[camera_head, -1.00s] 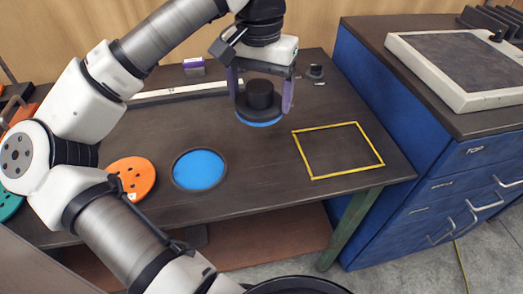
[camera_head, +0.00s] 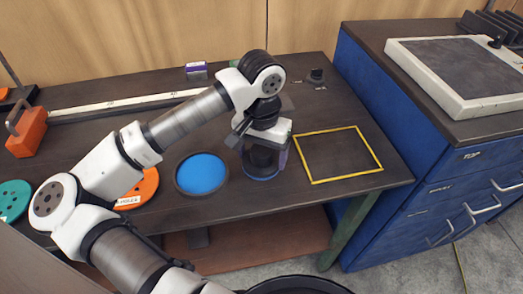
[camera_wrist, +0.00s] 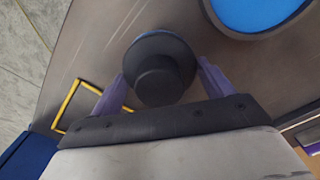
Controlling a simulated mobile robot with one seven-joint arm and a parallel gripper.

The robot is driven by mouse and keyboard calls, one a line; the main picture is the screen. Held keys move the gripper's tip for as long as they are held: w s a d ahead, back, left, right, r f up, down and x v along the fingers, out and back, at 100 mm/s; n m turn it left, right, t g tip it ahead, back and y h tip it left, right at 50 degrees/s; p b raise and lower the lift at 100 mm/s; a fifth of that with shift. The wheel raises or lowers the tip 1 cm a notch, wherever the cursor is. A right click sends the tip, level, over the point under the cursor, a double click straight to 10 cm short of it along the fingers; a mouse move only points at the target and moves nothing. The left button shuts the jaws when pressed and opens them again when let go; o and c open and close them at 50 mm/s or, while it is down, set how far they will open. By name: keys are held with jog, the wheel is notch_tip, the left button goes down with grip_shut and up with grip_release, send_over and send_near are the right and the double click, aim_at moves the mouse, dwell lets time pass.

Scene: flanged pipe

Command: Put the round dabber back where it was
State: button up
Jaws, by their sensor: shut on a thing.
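The round dabber (camera_head: 262,163) is a black knob on a wide dark disc with a blue underside edge. My gripper (camera_head: 263,158) is shut on it, with a purple finger on either side of the knob. In the wrist view the dabber (camera_wrist: 158,72) sits between the fingertips (camera_wrist: 161,72). Its height above the table is hard to tell. It is between the round blue ink pad (camera_head: 201,174) on its left and the yellow-outlined rectangle (camera_head: 313,182) on its right. The ink pad also shows in the wrist view (camera_wrist: 255,10). The rectangle is empty.
Orange (camera_head: 146,187) and teal (camera_head: 12,200) flange discs lie to the left. A long pale ruler (camera_head: 120,106) lies across the back. A small dark object (camera_head: 317,75) stands at the back right. A blue cabinet (camera_head: 440,190) adjoins the table's right side.

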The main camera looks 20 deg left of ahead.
aim_at(262, 149)
jog(key=shift+f+b, duration=0.25)
jog(key=shift+b, duration=0.1)
jog(key=o, duration=0.8)
jog(key=shift+r, duration=0.1)
jog(key=shift+o, duration=0.2)
jog(key=shift+r, duration=0.1)
jog(key=shift+r+p, duration=0.2)
jog(key=shift+p, duration=0.25)
notch_tip(262, 149, up, 12)
jog(key=b, duration=0.1)
jog(key=shift+b, duration=0.3)
jog(key=shift+f, duration=0.15)
